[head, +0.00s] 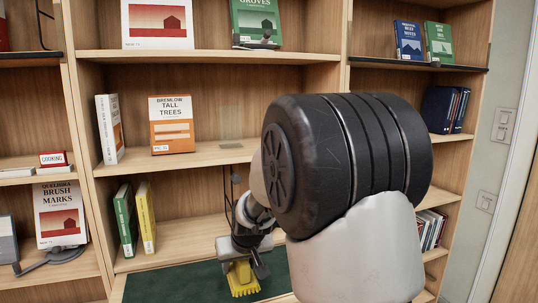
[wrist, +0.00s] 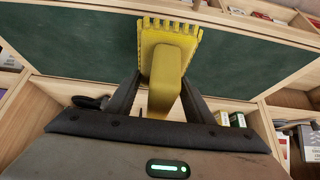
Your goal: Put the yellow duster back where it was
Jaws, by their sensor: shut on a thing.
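The yellow duster (head: 242,280) is held in my gripper (head: 243,262), low in front of the bookcase in the head view. In the wrist view my gripper (wrist: 162,82) has its two dark fingers shut on the duster's body (wrist: 168,45), with its notched edge at the far end. The duster is in front of a dark green panel (head: 185,287), which also fills much of the wrist view (wrist: 75,40). I cannot tell whether the duster touches it. My arm hides part of the shelves and the panel's right side.
The wooden bookcase (head: 205,155) stands close ahead. An orange-and-white book (head: 171,125) stands on the middle shelf. A green book (head: 125,220) and a yellow book (head: 146,217) stand on the shelf above the panel. Light switches (head: 504,126) are on the right wall.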

